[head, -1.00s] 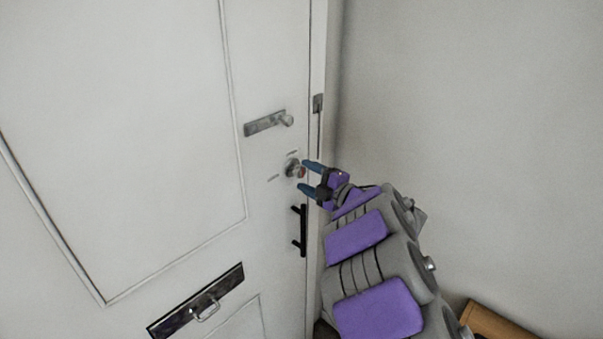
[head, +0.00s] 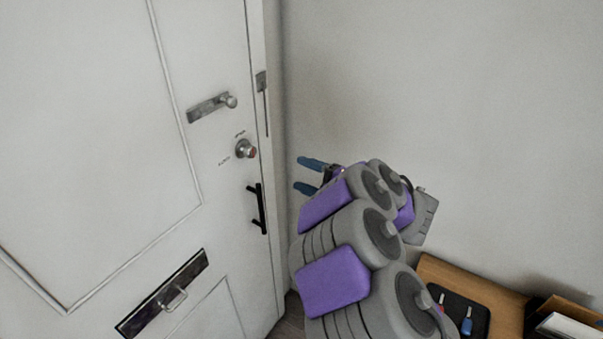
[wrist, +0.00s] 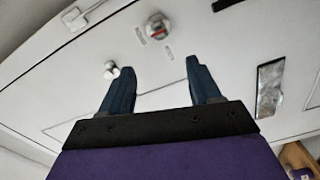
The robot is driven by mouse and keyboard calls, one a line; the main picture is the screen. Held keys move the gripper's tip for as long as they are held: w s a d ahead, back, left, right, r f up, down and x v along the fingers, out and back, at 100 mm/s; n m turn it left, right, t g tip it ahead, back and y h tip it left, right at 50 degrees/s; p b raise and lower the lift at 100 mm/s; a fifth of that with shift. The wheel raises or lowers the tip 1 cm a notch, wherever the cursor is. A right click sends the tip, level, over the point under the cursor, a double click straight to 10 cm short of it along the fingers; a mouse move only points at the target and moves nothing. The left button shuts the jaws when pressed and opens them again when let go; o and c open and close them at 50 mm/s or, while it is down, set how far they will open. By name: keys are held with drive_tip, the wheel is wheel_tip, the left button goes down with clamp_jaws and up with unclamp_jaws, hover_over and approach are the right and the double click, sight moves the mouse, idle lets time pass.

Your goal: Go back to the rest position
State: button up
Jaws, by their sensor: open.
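My gripper (head: 309,175) is open and empty, in front of the pale wall to the right of the door in the head view. Its two blue fingers point left toward the door, with clear space between them and the round lock knob (head: 246,149). In the wrist view the fingers (wrist: 163,84) are spread apart with nothing between them. The lock knob (wrist: 157,26), with a red mark, shows beyond them. My arm is bent in the lower right of the head view and hides part of the wall.
The white door (head: 100,120) looks shut. It carries a latch (head: 211,107), a black pull handle (head: 258,209) and a letter slot (head: 162,294). A wooden table (head: 505,306) with a black tray (head: 479,318) and small items stands at lower right. The upper right is bare wall.

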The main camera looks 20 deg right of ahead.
idle(0.3)
drive_tip(key=w+d+r+m+t+h, duration=0.25)
drive_tip(key=d+r+m+h, duration=0.25)
drive_tip(key=d+m+h, duration=0.4)
drive_tip(key=s+d+m+g+h, duration=0.3)
drive_tip(key=s+m+g+h, duration=0.2)
drive_tip(key=s+m+h, duration=0.25)
drive_tip(key=s+a+f+m+g+y, duration=0.2)
drive_tip(key=s+a, duration=0.5)
drive_tip(key=s, duration=0.4)
drive_tip(key=s+a+f+m+g+y, duration=0.2)
drive_tip(key=s+a+f+g, duration=0.3)
drive_tip(key=s, duration=0.6)
drive_tip(key=s+a+f+m+g+y, duration=0.2)
drive_tip(key=s+a+f+g, duration=0.1)
drive_tip(key=s+a+g, duration=0.4)
drive_tip(key=s+a, duration=0.3)
drive_tip(key=s, duration=0.1)
drive_tip(key=shift+s+f, duration=0.25)
drive_tip(key=shift+s, duration=0.1)
